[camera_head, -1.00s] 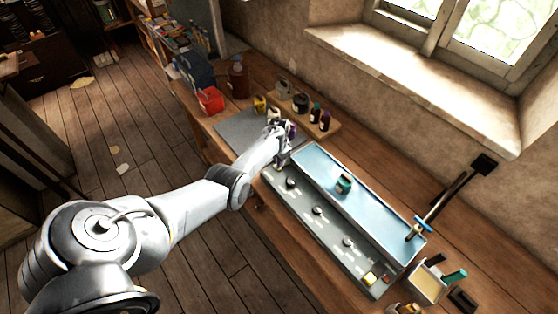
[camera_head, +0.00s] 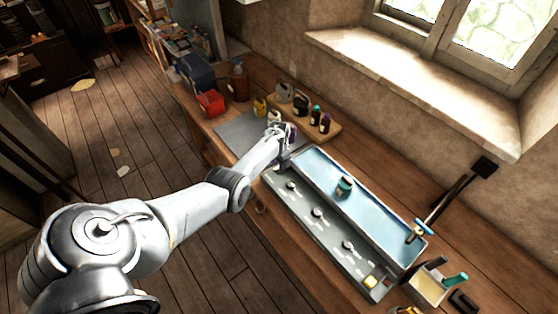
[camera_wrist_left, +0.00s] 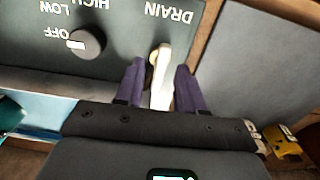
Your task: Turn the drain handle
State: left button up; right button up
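The drain handle (camera_wrist_left: 160,72) is a pale lever on the dark control panel (camera_wrist_left: 110,18), beside the printed word DRAIN in my left wrist view. My left gripper (camera_wrist_left: 160,86) has its two purple fingers on either side of the lever, with narrow gaps visible, so it looks open around it. In the head view my left gripper (camera_head: 283,135) is at the far end of the long tray unit, and the handle is hidden behind it. A dark round knob (camera_wrist_left: 87,43) marked OFF, LOW and HIGH is left of the lever. My right gripper is not in view.
The blue-lined tray (camera_head: 385,212) holds a teal-and-white jar (camera_head: 345,186). Several bottles (camera_head: 316,115) stand on a wooden board behind my left gripper. A grey mat (camera_head: 237,130) lies beyond it.

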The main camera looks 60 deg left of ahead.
pick_arm(q)
jog(key=shift+r+p, duration=0.3)
jog(key=shift+r, duration=0.4)
notch_tip(320, 180, up, 9)
jog(key=p, duration=0.1)
jog(key=shift+r, duration=0.2)
jog(key=shift+s, duration=0.1)
